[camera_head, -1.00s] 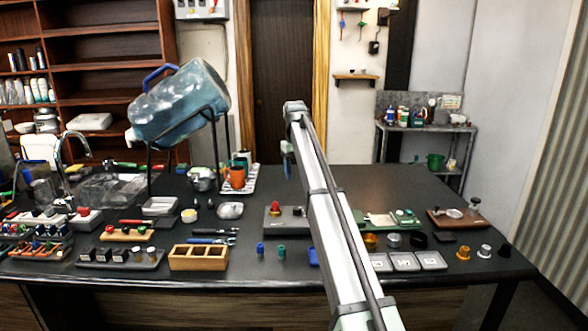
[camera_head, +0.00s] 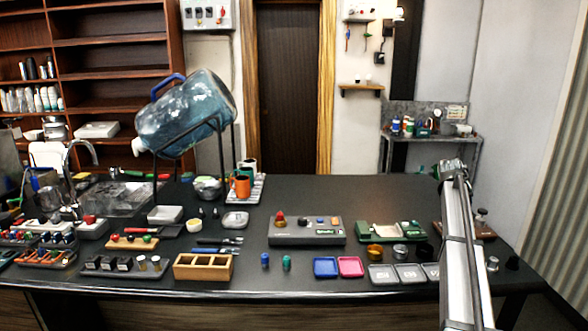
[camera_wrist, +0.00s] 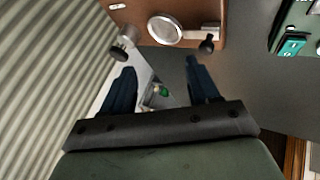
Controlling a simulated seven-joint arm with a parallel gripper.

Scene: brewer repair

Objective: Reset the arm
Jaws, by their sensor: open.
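My gripper (camera_wrist: 158,80) is open in the wrist view, with two dark blue fingers apart and nothing held between them. It faces down over the right part of the black table. A brown wooden board (camera_wrist: 185,12) with a round silver dish (camera_wrist: 165,29) and dark knobs lies beyond the fingertips.
A grey box with buttons (camera_head: 305,238) and a green device (camera_head: 392,231) stand left of my arm. Blue (camera_head: 326,267) and pink (camera_head: 350,266) trays lie in front. A tilted blue water jug (camera_head: 185,112) stands on a rack at left. The table's back middle is clear.

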